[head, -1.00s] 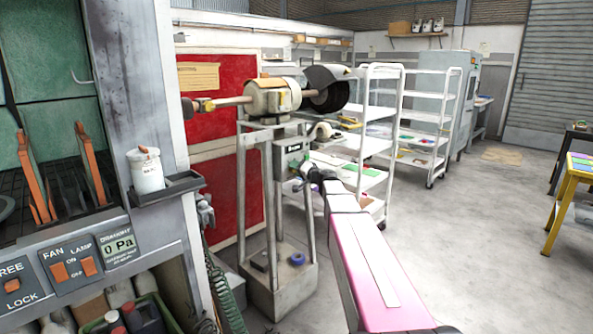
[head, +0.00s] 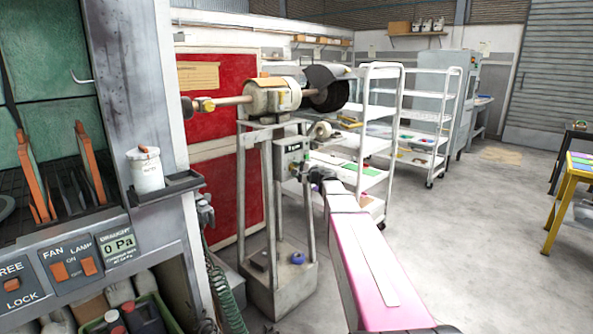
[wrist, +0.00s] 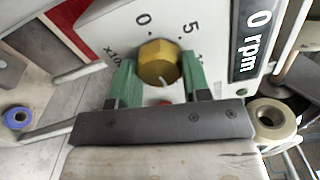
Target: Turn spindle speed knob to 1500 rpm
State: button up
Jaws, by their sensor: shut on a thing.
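The spindle speed knob (wrist: 158,62) is a yellow, faceted knob with a pale pointer line, on a light panel in the wrist view. The dial marks "0" and "5" show above it, and part of "x10" at the left. The display (wrist: 258,38) beside it reads "0 rpm". My gripper (wrist: 160,80) has its green fingers on either side of the knob, shut on it. The pointer line points down and right in the wrist picture. In the head view the control box (head: 291,155) is on the buffing machine's stand, and my arm hides the knob.
The buffing machine (head: 272,96) with its dark wheel stands on a metal frame above the box. White shelf carts (head: 378,120) stand behind to the right. A grey cabinet with fan and lamp switches (head: 75,265) is close at left.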

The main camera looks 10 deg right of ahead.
jog(key=shift+m, duration=0.4)
jog(key=o, duration=0.9)
jog(key=shift+s, duration=0.1)
jog(key=v, duration=1)
jog(key=shift+s+d, duration=0.2)
jog(key=shift+s, duration=0.05)
jog(key=shift+f, duration=0.1)
